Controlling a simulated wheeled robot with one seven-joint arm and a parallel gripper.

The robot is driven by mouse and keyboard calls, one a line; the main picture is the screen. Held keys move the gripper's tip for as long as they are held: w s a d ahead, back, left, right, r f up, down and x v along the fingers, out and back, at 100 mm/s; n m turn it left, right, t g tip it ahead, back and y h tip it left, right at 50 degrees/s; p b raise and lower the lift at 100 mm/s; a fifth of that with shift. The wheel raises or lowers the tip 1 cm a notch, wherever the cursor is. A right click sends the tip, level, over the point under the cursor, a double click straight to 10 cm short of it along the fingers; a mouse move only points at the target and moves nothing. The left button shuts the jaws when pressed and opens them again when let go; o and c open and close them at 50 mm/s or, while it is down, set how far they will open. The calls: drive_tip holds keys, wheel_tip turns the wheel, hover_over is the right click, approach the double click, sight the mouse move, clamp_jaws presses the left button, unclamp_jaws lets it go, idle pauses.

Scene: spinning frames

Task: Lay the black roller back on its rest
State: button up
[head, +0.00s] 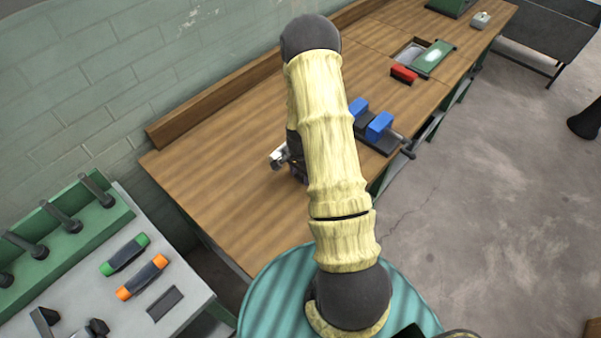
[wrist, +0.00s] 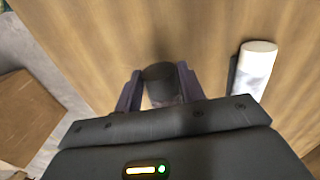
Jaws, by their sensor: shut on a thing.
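My gripper (wrist: 160,78) is shut on a dark cylinder, which I take for the black roller (wrist: 160,72). It sits between the two fingers in the wrist view, over the wooden bench top. I cannot tell if it touches the wood. In the head view my gripper (head: 298,170) is mostly hidden behind my arm, above the workbench, and the roller cannot be made out. A flat dark slab (head: 165,303) lies bare on the grey side table, beside the orange-ended and green-ended rollers; I cannot tell if it is the rest.
A white cylinder (wrist: 257,60) lies right of my gripper in the wrist view. A blue-jawed vise (head: 372,128) and a red block (head: 404,74) are on the workbench (head: 210,165). The grey table holds an orange-ended roller (head: 142,278), a green-ended roller (head: 125,254) and a green rack (head: 60,225).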

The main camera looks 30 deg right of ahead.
drive_tip(key=shift+f+b, duration=0.65)
drive_tip(key=shift+f, duration=0.45)
drive_tip(key=o, duration=1.2)
drive_tip(key=shift+c, duration=0.2)
wheel_tip(320, 180, up, 17)
drive_tip(key=b, duration=0.3)
drive_tip(key=shift+r+b, duration=0.2)
drive_tip(key=shift+b, duration=0.15)
drive_tip(key=s+a+r+n+t, duration=0.1)
drive_tip(key=s+a+r+n, duration=0.2)
drive_tip(key=s+a+n, duration=0.3)
drive_tip(key=s+a+r+n+t, duration=0.1)
drive_tip(key=s+a+r+n, duration=0.1)
drive_tip(key=s+a+n, duration=0.4)
drive_tip(key=shift+s+a+r+n+t, duration=0.3)
drive_tip(key=shift+a+r+n, duration=0.1)
drive_tip(key=shift+a+n, duration=0.5)
